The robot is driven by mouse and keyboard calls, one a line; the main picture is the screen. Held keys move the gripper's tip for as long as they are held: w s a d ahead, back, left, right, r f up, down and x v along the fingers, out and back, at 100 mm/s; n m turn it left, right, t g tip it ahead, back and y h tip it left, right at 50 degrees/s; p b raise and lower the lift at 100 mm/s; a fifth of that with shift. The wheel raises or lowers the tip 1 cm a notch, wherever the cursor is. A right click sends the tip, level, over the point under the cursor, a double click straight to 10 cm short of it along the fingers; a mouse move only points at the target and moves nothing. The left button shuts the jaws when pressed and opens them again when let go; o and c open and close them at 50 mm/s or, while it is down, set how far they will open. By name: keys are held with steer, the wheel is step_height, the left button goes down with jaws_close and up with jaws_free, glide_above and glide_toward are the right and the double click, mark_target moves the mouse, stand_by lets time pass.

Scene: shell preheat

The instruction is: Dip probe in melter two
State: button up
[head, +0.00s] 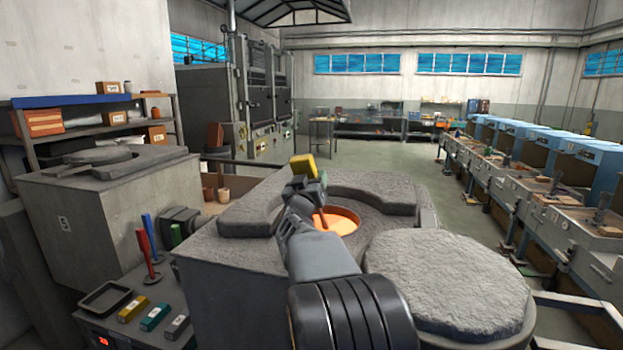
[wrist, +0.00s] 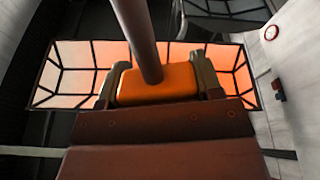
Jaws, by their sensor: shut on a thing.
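My gripper (head: 309,188) is shut on the yellow handle (head: 303,165) of a probe, above the open furnace. In the wrist view, my gripper (wrist: 157,82) has the handle, orange in this light, between both fingers, with the dark probe rod (wrist: 141,40) extending from it. The lower rod (head: 322,218) looks reddish against glowing orange melt (head: 343,219) in the furnace mouth. I cannot tell whether its tip is under the surface. The open furnace (head: 225,275) is grey; its number is not visible. My arm hides part of the opening.
A thick round lid (head: 450,275) sits right of the opening. Another grey furnace (head: 90,215) with its lid on stands left. Red (head: 144,248) and blue (head: 150,232) handled tools stand by a tray (head: 105,299) and colored blocks. Machines line the right; the floor behind is clear.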

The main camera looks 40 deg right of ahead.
steer(key=shift+y, duration=0.3)
steer(key=shift+w+a+r+p, duration=0.1)
steer(key=shift+w+r+p, duration=0.05)
steer(key=shift+r+p, duration=4)
